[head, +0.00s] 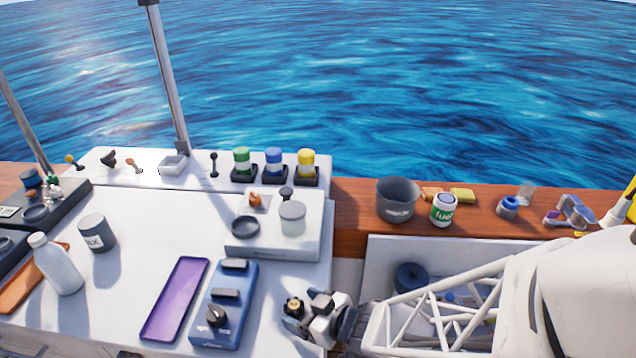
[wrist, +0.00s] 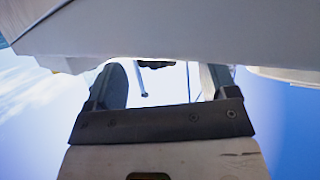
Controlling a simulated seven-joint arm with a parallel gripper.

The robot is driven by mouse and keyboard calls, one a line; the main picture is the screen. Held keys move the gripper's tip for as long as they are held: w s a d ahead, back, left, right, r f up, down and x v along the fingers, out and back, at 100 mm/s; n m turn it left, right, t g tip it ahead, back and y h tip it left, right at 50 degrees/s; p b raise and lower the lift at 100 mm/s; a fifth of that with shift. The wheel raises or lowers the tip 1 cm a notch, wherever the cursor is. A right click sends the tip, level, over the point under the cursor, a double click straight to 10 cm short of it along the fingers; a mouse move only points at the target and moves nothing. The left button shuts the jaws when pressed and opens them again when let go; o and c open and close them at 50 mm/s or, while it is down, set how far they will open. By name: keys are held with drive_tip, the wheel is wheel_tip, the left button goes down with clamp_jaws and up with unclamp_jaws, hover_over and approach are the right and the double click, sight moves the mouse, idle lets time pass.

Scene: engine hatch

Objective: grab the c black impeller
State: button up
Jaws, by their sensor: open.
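I cannot make out for certain which thing is the black impeller. Dark candidates in the head view are a small black piece (head: 286,192) at the back of the white raised block, and a dark round part (head: 410,278) inside the open hatch, partly behind my arm. My gripper (head: 303,311) is low at the front, just right of the blue box. In the wrist view my gripper (wrist: 163,88) shows two dark fingers spread apart. The gap between them looks empty, with a bright background and a small dark shape beyond.
The blue box (head: 226,305) and purple tray (head: 174,298) lie left of my gripper. A white block (head: 275,245) bears a grey jar (head: 292,217) and a black dish (head: 246,227). A grey pot (head: 397,199) and labelled can (head: 443,210) stand on the wooden ledge (head: 350,213).

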sight(298, 306)
drive_tip(key=shift+x, duration=1)
drive_tip(key=shift+c, duration=0.4)
drive_tip(key=c, duration=0.9)
drive_tip(key=shift+r, duration=0.75)
wheel_tip(298, 306, up, 2)
drive_tip(key=s+d, duration=0.1)
drive_tip(key=s, duration=0.1)
drive_tip(key=s+d, duration=0.3)
drive_tip(key=s, duration=0.2)
drive_tip(key=shift+d+r, duration=0.35)
drive_tip(key=shift+r, duration=0.05)
drive_tip(key=shift+s+d+r, duration=0.1)
drive_tip(key=shift+s+d, duration=0.55)
drive_tip(key=shift+s, duration=0.35)
drive_tip(key=shift+s+d+r, duration=0.15)
drive_tip(key=shift+s+d, duration=0.55)
drive_tip(key=shift+s, duration=0.35)
drive_tip(key=shift+s+d+r, duration=0.1)
drive_tip(key=shift+s+d, duration=0.55)
drive_tip(key=shift+s, duration=0.35)
drive_tip(key=shift+s+d, duration=0.1)
